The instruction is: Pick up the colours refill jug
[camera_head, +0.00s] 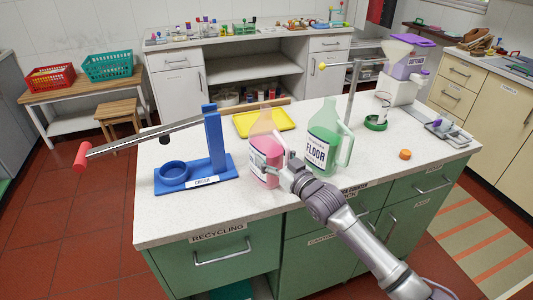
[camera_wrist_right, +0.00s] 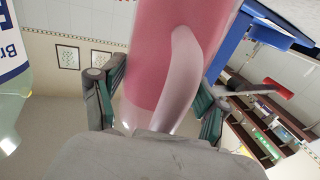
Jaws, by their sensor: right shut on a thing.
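A translucent jug with pink liquid (camera_head: 262,148) is upright at the front middle of the white counter. I take it as the colours refill jug; its label is mostly hidden by my gripper. My right gripper (camera_head: 277,167) reaches it from the front right and is shut on it. In the right wrist view the pink jug (camera_wrist_right: 160,50) fills the space between the fingers of my right gripper (camera_wrist_right: 160,100), with its pale handle facing the palm. I cannot tell whether its base touches the counter. My left gripper is not in view.
A green jug labelled FLOOR (camera_head: 324,145) stands close on the right. A blue crusher (camera_head: 212,150) with a long red-tipped lever stands on the left. A yellow tray (camera_head: 262,122) lies behind. An orange cap (camera_head: 405,154) and a green ring stand (camera_head: 376,122) are further right.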

